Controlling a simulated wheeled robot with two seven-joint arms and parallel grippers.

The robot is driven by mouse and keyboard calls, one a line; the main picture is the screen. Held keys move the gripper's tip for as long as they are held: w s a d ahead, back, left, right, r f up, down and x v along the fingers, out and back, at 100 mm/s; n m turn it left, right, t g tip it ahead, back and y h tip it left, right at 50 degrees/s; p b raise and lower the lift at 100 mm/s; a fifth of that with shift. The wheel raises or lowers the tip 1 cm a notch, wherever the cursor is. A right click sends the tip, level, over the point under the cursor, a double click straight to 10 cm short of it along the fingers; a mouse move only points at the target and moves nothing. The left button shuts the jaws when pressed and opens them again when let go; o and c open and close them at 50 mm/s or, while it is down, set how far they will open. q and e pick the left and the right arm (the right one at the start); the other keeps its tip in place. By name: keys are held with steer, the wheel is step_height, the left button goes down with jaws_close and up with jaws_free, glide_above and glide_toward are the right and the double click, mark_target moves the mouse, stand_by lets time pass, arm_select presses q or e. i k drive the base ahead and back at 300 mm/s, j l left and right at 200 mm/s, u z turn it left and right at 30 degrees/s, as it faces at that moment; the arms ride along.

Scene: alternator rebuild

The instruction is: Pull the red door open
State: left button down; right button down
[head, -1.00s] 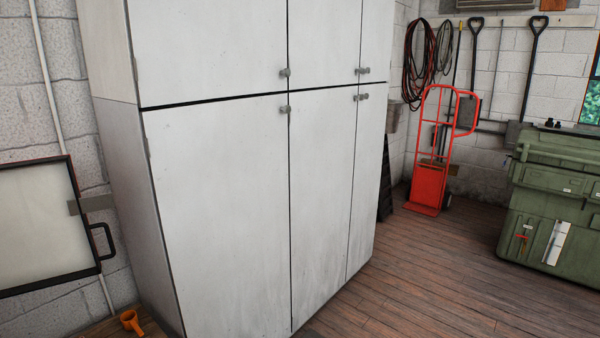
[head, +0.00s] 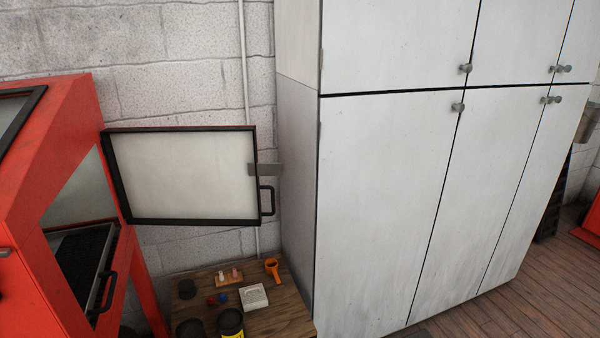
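The red cabinet (head: 45,255) stands at the left of the head view. Its side door (head: 180,176) is swung out wide to the right of the cabinet opening. The door has a dark frame, a pale panel, a thin red edge and a black handle (head: 267,198) at its far right side. Through the opening I see a dark ribbed tray or grate (head: 82,262) inside the cabinet. Neither of my grippers is in view.
A wooden table (head: 282,318) below the door holds an orange cup-like item (head: 273,268), a pale square item (head: 254,297) and dark containers. A tall white cupboard (head: 385,190) stands to the right. Wooden floor (head: 520,290) is clear at the lower right.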

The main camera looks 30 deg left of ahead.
mark_target(190, 175)
steer(key=i+u, duration=0.2)
steer(key=u, duration=0.2)
steer(key=i+l+u, duration=0.15)
steer(key=u, duration=0.3)
